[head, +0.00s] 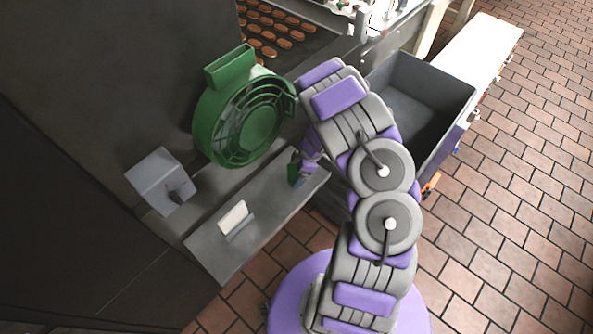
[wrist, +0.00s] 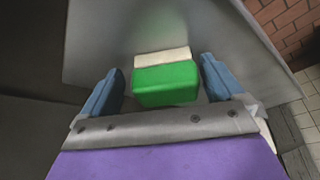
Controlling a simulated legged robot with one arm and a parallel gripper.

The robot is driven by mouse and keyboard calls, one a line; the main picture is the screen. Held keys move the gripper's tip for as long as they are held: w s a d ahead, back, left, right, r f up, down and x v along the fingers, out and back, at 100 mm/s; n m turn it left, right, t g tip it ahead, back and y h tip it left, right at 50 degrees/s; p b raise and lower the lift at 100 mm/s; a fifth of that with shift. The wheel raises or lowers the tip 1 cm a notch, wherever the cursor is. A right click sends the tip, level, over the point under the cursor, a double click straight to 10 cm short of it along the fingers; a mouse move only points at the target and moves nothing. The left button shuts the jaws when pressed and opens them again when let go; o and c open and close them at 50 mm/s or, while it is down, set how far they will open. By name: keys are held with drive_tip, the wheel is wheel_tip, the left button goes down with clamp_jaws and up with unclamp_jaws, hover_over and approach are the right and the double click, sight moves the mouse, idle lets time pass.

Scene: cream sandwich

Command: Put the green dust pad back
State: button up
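The green dust pad (wrist: 165,84) is a small green block with a cream strip along its far edge. In the wrist view it lies between the two blue fingers of my gripper (wrist: 160,80), with a visible gap on each side. My gripper is open. In the head view my gripper (head: 297,178) is low over the right end of a grey metal shelf (head: 262,217), with a bit of the green pad (head: 293,171) showing beside it. Whether the pad rests on the shelf is hard to tell.
A cream block (head: 234,217) stands by a small grey bracket on the shelf. A green caged fan (head: 243,118) is behind, with a grey box (head: 161,181) at left. A grey open bin (head: 413,103) is right of my arm. Brown biscuits (head: 271,27) lie at the back.

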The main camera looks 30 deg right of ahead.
drive_tip(key=shift+o, duration=0.2)
drive_tip(key=shift+a+r, duration=0.15)
drive_tip(key=shift+a, duration=0.55)
drive_tip(key=shift+a+r, duration=0.1)
drive_tip(key=shift+r, duration=0.05)
drive_tip(key=p+v, duration=0.3)
drive_tip(key=v, duration=0.8)
drive_tip(key=shift+r, duration=0.3)
drive_tip(key=shift+d, duration=0.25)
